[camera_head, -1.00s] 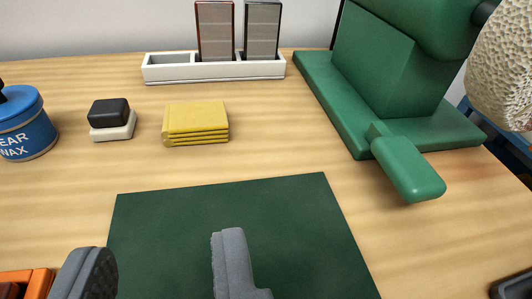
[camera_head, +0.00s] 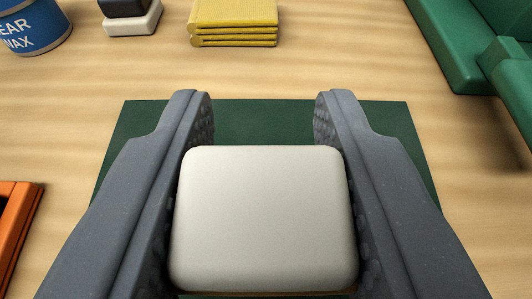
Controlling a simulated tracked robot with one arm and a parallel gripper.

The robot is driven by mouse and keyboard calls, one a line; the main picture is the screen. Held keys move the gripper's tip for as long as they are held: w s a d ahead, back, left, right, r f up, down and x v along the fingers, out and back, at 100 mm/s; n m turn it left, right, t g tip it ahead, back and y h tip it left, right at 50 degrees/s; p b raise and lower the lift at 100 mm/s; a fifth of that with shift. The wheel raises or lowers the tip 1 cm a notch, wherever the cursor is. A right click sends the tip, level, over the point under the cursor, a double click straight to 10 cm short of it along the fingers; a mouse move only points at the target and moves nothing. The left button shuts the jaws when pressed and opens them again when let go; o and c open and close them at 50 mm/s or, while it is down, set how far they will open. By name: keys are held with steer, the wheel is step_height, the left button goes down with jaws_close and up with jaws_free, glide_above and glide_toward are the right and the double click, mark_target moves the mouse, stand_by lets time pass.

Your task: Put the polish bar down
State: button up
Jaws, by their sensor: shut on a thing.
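The polish bar, a cream block with rounded edges (camera_head: 264,218), is held between the two grey fingers of my gripper (camera_head: 264,195). The fingers press on its left and right sides. It is over the dark green mat (camera_head: 264,122), which shows beyond the bar and at both sides of the fingers. I cannot tell whether the bar touches the mat, as its underside is hidden.
A folded yellow cloth (camera_head: 234,20) lies beyond the mat. A black-and-white block (camera_head: 132,18) and a blue wax tin (camera_head: 34,28) are at the upper left. An orange container (camera_head: 15,220) is at the left edge. A green machine (camera_head: 455,45) is at the upper right.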

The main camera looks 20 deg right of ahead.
steer(key=o, duration=1)
steer(key=shift+r, duration=0.1)
steer(key=shift+s+a+r, duration=0.1)
steer(key=shift+s, duration=0.15)
steer(key=p+v, duration=0.1)
steer(key=v, duration=1)
steer(key=shift+s+p, duration=0.2)
steer(key=shift+p, duration=0.15)
